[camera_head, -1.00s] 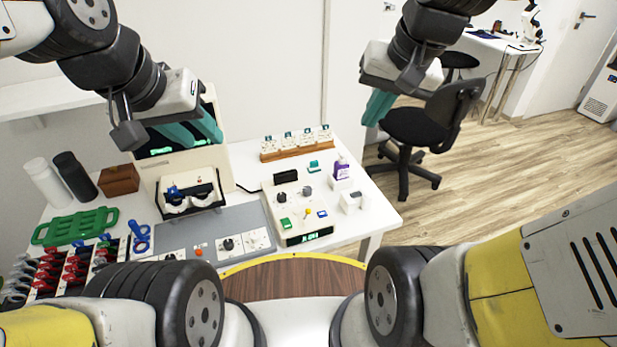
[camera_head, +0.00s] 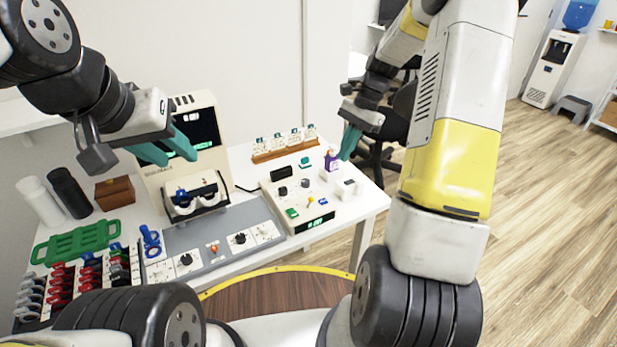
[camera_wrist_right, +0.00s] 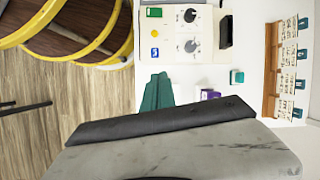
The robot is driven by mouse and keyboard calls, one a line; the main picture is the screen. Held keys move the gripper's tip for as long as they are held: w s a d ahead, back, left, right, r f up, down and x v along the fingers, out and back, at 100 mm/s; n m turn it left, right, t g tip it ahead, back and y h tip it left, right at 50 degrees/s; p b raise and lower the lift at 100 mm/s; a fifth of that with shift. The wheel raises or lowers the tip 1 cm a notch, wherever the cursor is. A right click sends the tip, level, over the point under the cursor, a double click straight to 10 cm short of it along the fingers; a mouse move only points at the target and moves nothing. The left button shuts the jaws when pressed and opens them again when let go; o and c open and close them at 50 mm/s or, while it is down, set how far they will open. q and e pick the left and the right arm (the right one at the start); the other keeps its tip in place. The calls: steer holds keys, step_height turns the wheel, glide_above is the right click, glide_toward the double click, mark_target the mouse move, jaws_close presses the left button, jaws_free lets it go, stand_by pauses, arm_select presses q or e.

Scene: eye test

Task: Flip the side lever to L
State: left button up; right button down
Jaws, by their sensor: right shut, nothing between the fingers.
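The white control box (camera_head: 292,205) stands on the table. It has a green button (camera_head: 292,213), two dark knobs (camera_head: 283,191), a blue button (camera_head: 323,201) and a small yellow-tipped part (camera_head: 311,199) that may be the side lever. The wrist view shows this yellow part too (camera_wrist_right: 154,33). No L mark is legible, so its setting cannot be told. My right gripper (camera_head: 348,143) is shut and empty, above the table's right side beyond the box; its teal fingers show in the wrist view (camera_wrist_right: 157,92). My left gripper (camera_head: 166,150) is open and empty before the screen device.
A grey panel (camera_head: 205,235) with dials and an orange knob (camera_head: 214,248) lies left of the box. A purple bottle (camera_head: 331,160), a teal block (camera_head: 305,162) and a wooden card rack (camera_head: 285,150) stand behind and beside it. A screen device (camera_head: 160,180) stands at back left.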

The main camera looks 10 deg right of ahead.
steer(key=shift+f+m, duration=0.3)
steer(key=shift+f, duration=0.45)
glide_toward(317, 203)
steer(key=f, duration=0.3)
steer(key=d+f, duration=0.1)
steer(key=f, duration=0.1)
steer(key=shift+w, duration=0.4)
steer(key=a, duration=0.1)
steer(key=s+a, duration=0.1)
steer(key=a, duration=0.1)
steer(key=shift+s+r, duration=0.1)
steer(key=shift+s, duration=0.15)
steer(key=shift+s+a+r, duration=0.1)
steer(key=shift+s+a, duration=0.1)
steer(key=shift+a, duration=0.1)
